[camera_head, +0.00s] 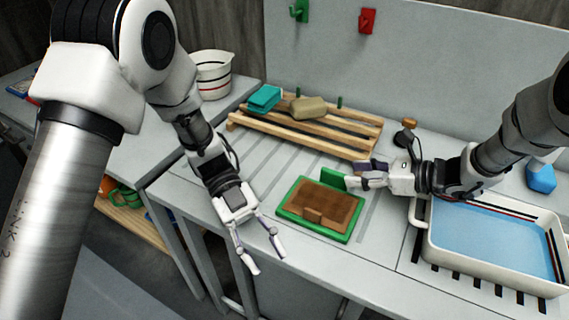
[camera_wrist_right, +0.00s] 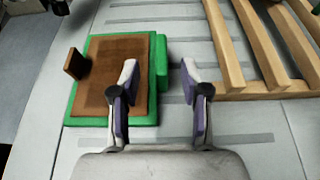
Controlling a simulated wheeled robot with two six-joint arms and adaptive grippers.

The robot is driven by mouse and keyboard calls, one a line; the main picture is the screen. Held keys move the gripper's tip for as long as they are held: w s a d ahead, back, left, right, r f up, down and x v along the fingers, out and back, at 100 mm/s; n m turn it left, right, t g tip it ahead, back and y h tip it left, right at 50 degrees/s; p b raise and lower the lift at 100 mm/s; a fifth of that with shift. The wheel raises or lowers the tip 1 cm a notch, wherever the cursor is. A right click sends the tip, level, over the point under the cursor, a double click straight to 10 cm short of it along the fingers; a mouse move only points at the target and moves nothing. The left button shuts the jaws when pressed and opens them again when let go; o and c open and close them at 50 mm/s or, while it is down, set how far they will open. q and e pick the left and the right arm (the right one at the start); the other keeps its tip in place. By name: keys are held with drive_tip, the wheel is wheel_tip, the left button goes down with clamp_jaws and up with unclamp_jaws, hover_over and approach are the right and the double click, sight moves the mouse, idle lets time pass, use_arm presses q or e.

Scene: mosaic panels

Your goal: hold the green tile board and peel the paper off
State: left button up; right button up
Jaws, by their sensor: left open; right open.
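The green tile board (camera_head: 283,211) lies flat on the grey worktop. Brown paper (camera_head: 325,203) covers most of its top, and a small brown tab (camera_head: 313,214) stands up near the front edge. A green upright block (camera_head: 333,178) rises at the board's back edge. My right gripper (camera_head: 350,182) is open beside that block. In the right wrist view its open fingers (camera_wrist_right: 158,85) lie on either side of the block (camera_wrist_right: 160,62); I cannot tell if they touch it. My left gripper (camera_head: 265,256) is open and empty, left of the board, over the worktop's front edge.
A wooden slatted rack (camera_head: 300,128) with a teal sponge (camera_head: 264,98) and a tan sponge (camera_head: 309,107) stands behind the board. A white tray of blue water (camera_head: 490,240) is at the right. A white bucket (camera_head: 212,74) stands at the back left.

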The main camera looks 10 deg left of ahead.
sight(336, 172)
use_arm(q)
drive_tip(key=w+n+t, duration=0.1)
drive_tip(key=w, duration=0.2)
drive_tip(key=w+n+t, duration=0.1)
drive_tip(key=w, duration=0.3)
drive_tip(key=w+n+t, duration=0.1)
drive_tip(key=w, duration=0.2)
drive_tip(key=shift+w, duration=0.15)
use_arm(e)
drive_tip(key=shift+w+a+f, duration=0.15)
drive_tip(key=shift+a, duration=0.15)
drive_tip(key=x, duration=0.7)
drive_tip(key=shift+w+a+f, duration=0.1)
drive_tip(key=shift+a+f, duration=0.1)
use_arm(q)
drive_tip(key=w+r+n+t, duration=0.2)
drive_tip(key=w+n+t, duration=0.1)
drive_tip(key=w, duration=0.6)
drive_tip(key=shift+w+r+n+t, duration=0.2)
drive_tip(key=shift+n+t, duration=0.1)
drive_tip(key=shift+n, duration=0.2)
use_arm(e)
drive_tip(key=shift+c, duration=0.4)
clamp_jaws()
